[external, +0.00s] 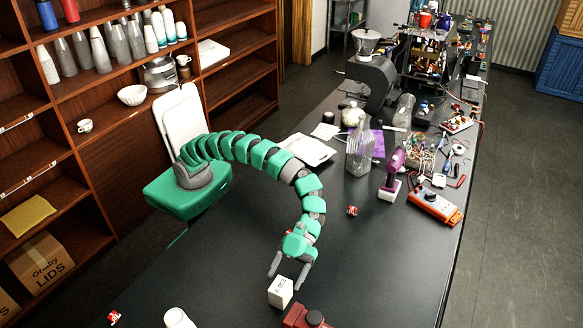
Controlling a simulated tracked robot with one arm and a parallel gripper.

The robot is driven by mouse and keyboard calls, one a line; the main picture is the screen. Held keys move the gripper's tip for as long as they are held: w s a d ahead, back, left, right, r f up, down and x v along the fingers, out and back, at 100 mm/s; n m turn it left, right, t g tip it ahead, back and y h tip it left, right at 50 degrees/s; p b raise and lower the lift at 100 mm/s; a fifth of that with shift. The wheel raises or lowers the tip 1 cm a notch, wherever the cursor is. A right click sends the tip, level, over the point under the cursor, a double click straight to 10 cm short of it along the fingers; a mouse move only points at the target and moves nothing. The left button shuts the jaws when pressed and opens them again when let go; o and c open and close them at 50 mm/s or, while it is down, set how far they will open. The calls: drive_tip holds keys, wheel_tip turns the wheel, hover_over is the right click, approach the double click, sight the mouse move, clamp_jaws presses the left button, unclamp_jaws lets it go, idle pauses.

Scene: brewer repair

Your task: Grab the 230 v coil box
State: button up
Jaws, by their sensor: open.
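A small white box (279,294) with dark lettering on its face sits on the black bench near the front. The lettering is too small to read fully, so I cannot confirm that it says 230 V. My gripper (285,280) points down at this box with its two grey fingers spread. One fingertip is at the box's upper left and the other near its right edge. I cannot tell whether either finger touches it.
A dark red device (306,317) stands close to the box's lower right. A white cylinder (178,318) is at the front left. A small red-and-white item (352,210), a purple tool (393,170) and an orange meter (434,207) lie farther back.

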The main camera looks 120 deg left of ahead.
sight(276, 300)
drive_tip(key=x, duration=0.4)
drive_tip(key=shift+w+d+r, duration=0.15)
drive_tip(key=shift+w+d, duration=0.2)
drive_tip(key=shift+d, duration=0.1)
drive_tip(key=c, duration=1.2)
